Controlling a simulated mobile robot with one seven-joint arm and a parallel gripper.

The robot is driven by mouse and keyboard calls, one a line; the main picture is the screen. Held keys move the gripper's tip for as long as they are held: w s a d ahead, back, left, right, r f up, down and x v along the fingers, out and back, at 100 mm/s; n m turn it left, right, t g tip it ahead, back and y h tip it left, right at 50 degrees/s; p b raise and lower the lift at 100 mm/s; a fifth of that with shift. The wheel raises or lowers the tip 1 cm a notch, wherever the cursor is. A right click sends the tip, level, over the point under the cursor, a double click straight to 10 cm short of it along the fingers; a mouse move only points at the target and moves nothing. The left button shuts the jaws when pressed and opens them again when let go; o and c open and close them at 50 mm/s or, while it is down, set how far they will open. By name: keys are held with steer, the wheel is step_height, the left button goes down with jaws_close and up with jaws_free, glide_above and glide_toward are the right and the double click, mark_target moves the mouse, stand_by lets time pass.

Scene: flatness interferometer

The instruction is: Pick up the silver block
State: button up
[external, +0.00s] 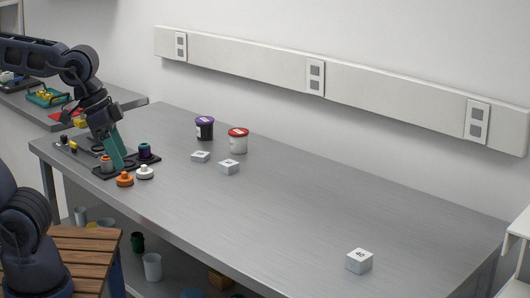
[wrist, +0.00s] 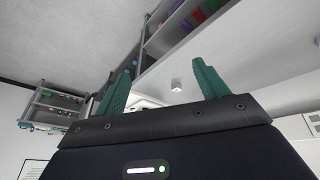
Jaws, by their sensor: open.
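Three small silver-grey blocks with labelled tops sit on the steel table. One block (external: 359,262), marked "40", stands alone near the front right edge. Another block (external: 228,168) and a flatter one (external: 200,157) sit close together near the middle back. I cannot tell which one the task means. My gripper (external: 119,163) is at the left end of the table, teal fingers pointing down, well left of all three blocks. In the wrist view my gripper (wrist: 160,76) has its fingers spread and empty. A small pale block (wrist: 176,86) shows beyond them, at a distance.
A purple-lidded jar (external: 204,129) and a red-lidded jar (external: 238,141) stand behind the middle blocks. Orange (external: 124,180) and white (external: 145,173) knobbed pieces and a dark tray (external: 112,170) lie by my gripper. The table's centre and right are mostly clear.

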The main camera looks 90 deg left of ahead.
steer(key=w+n+h, duration=0.2)
steer(key=w+n, duration=0.5)
steer(key=w, duration=0.7)
steer(key=n+h, duration=0.2)
steer(key=n, duration=1.6)
glide_above(359, 254)
steer(key=s+a, duration=0.4)
step_height(359, 254, down, 21)
steer(key=x, duration=1)
steer(key=shift+w+d+f, duration=0.2)
steer(key=shift+w+d, duration=0.1)
steer(key=shift+c, duration=0.2)
